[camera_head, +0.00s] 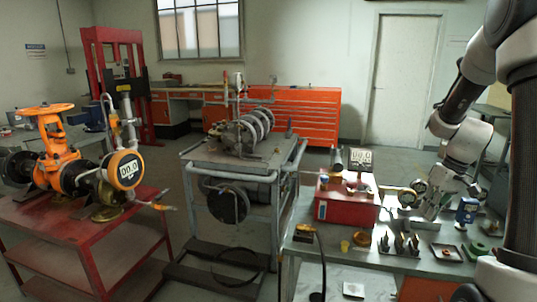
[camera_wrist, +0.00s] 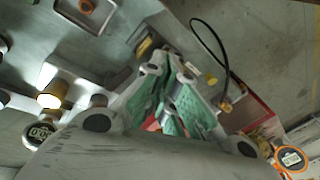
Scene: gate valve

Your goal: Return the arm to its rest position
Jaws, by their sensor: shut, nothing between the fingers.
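My arm (camera_head: 464,138) comes in from the right side of the head view, with its wrist bent down. My gripper (camera_head: 430,214) hangs low over the right workbench (camera_head: 336,248), close to small parts. Whether it touches any of them is hard to tell. In the wrist view my gripper (camera_wrist: 172,66) shows green finger pads drawn together, with nothing held. The gate valve with an orange handwheel (camera_head: 45,110) stands on a red table (camera_head: 75,229) at the left, well away from my gripper.
A red box (camera_head: 347,206) with a gauge stands left of my gripper. Small fittings (camera_head: 400,244), a blue part (camera_head: 467,210) and a green ring (camera_head: 474,252) lie around it. A cart with a pump (camera_head: 245,140) stands mid-room. An orange cabinet (camera_head: 290,112) lines the back wall.

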